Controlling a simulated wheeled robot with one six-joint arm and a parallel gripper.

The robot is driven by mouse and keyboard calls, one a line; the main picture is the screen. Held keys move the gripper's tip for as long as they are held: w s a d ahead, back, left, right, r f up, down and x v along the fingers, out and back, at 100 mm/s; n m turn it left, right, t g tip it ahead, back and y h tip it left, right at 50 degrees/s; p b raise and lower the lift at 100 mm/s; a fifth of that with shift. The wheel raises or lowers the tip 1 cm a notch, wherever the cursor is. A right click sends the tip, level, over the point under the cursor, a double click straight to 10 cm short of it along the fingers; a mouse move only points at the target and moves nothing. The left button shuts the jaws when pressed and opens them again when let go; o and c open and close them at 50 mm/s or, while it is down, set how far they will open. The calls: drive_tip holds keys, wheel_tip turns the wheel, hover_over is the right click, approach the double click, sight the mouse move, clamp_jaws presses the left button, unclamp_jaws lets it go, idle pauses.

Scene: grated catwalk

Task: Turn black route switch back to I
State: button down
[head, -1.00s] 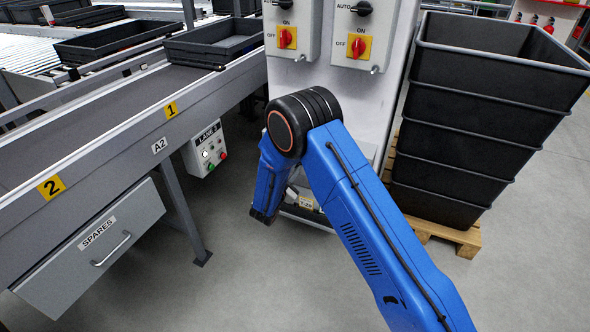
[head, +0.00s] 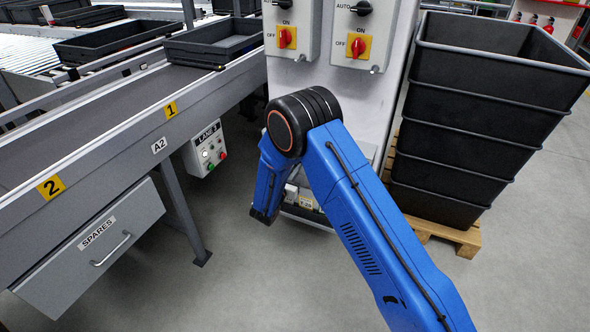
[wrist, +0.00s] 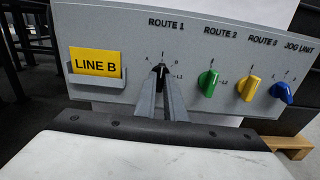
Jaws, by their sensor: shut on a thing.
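The black route switch (wrist: 160,69) is under the ROUTE 1 label on a grey panel (wrist: 205,52) in the wrist view. My gripper (wrist: 161,80) is shut on this switch, one finger on each side. The fingers cover most of the knob, and I cannot tell exactly which mark it points to. In the head view my arm hides the gripper and the switch.
To the right on the panel are a green switch (wrist: 208,83), a yellow switch (wrist: 248,88) and a blue switch (wrist: 282,92). A yellow LINE B plate (wrist: 96,62) is at the left. Stacked black crates (head: 480,120) stand right of my arm, a conveyor (head: 110,130) left.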

idle(0.5)
drive_tip(key=c, duration=1.8)
unclamp_jaws()
drive_tip(key=shift+c, duration=0.2)
drive_tip(key=shift+s, duration=0.1)
drive_tip(key=v, duration=1.7)
drive_tip(key=shift+s, duration=0.15)
drive_tip(key=shift+a, duration=0.1)
drive_tip(key=shift+r, duration=0.1)
